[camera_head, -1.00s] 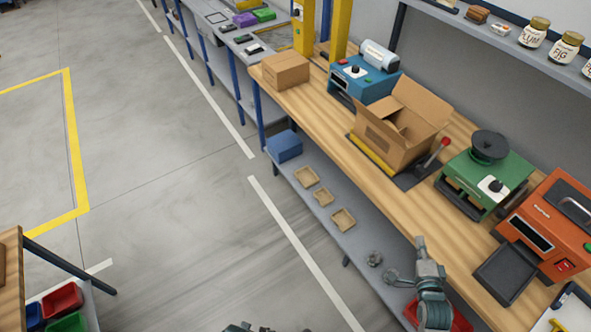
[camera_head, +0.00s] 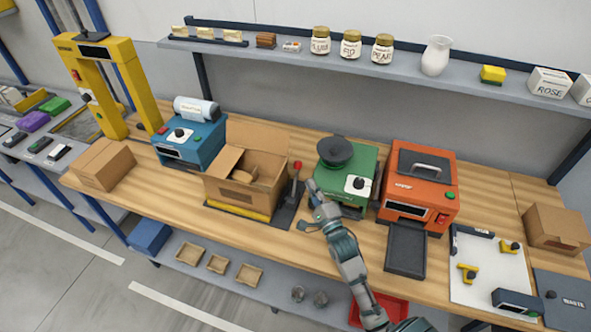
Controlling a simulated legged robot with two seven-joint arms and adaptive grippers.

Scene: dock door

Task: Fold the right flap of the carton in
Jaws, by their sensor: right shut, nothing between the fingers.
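The brown cardboard carton (camera_head: 232,193) stands upright and open on the wooden bench. It sits in a dark fixture with a yellow strip (camera_head: 238,210) along its front. One flap stands raised at its left and another panel stands up at the back. I cannot clearly make out the right flap. A tan shape shows inside the carton, but I cannot tell what it is. My right gripper (camera_head: 314,200) is shut and empty, right of the carton and apart from it, in front of the green machine. My left gripper is not in view.
A lever with a red knob (camera_head: 297,167) stands between the carton and my right gripper. The green machine (camera_head: 345,172) and orange machine (camera_head: 420,185) are to the right. A blue machine (camera_head: 190,142) stands left of the carton. Bare bench lies in front of the carton.

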